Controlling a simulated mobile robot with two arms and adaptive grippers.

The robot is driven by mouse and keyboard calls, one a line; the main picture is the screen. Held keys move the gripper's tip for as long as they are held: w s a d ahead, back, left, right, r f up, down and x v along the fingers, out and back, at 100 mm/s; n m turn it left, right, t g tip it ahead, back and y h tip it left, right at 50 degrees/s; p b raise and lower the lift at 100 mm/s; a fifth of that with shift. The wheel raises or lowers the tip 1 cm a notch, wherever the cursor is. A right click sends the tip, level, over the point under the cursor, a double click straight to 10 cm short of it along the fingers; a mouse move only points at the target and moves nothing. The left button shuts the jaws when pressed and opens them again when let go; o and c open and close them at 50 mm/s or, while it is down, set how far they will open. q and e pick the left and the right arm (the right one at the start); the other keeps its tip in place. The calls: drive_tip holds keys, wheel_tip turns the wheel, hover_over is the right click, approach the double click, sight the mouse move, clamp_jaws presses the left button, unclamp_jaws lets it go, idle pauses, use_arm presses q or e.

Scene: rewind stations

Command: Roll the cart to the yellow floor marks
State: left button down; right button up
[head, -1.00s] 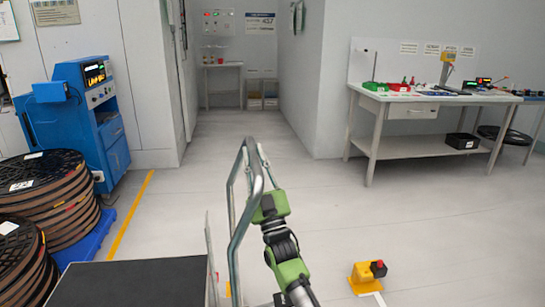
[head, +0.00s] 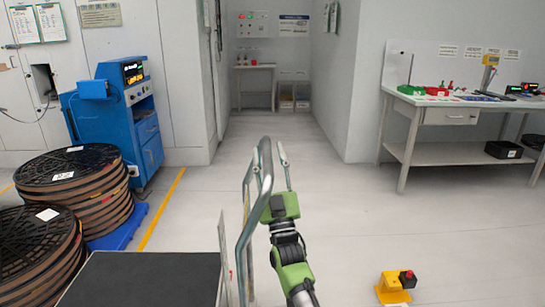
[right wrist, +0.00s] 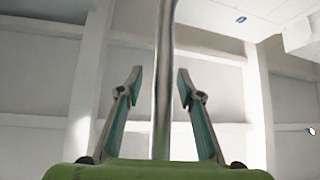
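The cart shows at the bottom of the head view, with a dark flat deck (head: 140,282) and a grey tubular push handle (head: 243,235) standing at its right side. My right gripper (head: 275,165) is at the top of that handle. In the right wrist view its two fingers (right wrist: 160,85) stand apart on either side of a metal bar, with gaps between bar and fingers. A yellow floor line (head: 162,210) lies ahead and left of the cart, beside the blue pallet. My left gripper is out of view.
Stacked dark reels (head: 75,185) stand left of the cart, near a blue machine (head: 120,115). A workbench (head: 455,155) stands at the right wall. A yellow block with a red button (head: 393,288) is on the floor at lower right. Floor ahead is clear.

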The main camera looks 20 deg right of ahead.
drive_tip(key=shift+d, duration=0.15)
drive_tip(key=shift+s+f, duration=0.1)
drive_tip(key=shift+s, duration=0.05)
drive_tip(key=v, duration=1.1)
drive_tip(key=shift+s+f, duration=0.2)
drive_tip(key=shift+s, duration=0.1)
